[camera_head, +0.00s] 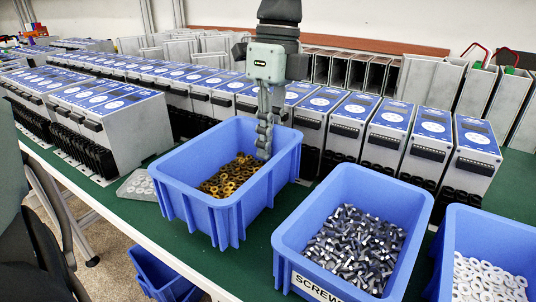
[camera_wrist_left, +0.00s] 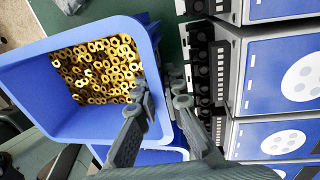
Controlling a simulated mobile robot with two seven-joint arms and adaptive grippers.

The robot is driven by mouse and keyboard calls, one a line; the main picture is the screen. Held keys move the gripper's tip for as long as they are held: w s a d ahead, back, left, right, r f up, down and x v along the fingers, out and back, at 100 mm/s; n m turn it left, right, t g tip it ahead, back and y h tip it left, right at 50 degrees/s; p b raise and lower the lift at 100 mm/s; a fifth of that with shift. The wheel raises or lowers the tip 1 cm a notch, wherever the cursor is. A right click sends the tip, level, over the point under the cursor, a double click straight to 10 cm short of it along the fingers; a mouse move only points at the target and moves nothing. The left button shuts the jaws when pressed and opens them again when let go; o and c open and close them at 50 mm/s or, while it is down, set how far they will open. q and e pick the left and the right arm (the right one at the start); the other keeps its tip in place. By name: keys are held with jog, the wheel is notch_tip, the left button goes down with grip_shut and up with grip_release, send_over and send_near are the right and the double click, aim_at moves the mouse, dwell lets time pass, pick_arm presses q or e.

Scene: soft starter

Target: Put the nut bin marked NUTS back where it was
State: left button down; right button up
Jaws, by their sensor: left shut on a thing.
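The nut bin (camera_head: 205,215) is a blue open bin of brass-coloured nuts, left of the screw bin in the head view; its NUTS label does not show. In the left wrist view the nut bin (camera_wrist_left: 70,115) fills the left side. My left gripper (camera_head: 265,140) points down and is shut on the bin's far right wall, one finger inside and the other outside. Its fingertips (camera_wrist_left: 162,98) show at that wall in the left wrist view. I cannot tell whether the bin touches the table. My right gripper is not in view.
A screw bin (camera_head: 350,245) and a bin of white washers (camera_head: 488,275) stand to the right. Blue-topped soft starters (camera_head: 333,108) line the back. A clear bag of pale rings (camera_head: 138,186) lies left of the nut bin. Another blue bin (camera_head: 160,275) is below the table edge.

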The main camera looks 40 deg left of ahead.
pick_arm(q)
jog(key=shift+f, duration=1.55)
jog(key=shift+f, duration=0.1)
jog(key=c, duration=1.9)
grip_release()
jog(key=r, duration=0.4)
jog(key=w+r, duration=0.1)
jog(key=r, duration=0.7)
jog(key=shift+w+a, duration=0.1)
jog(key=shift+w, duration=0.25)
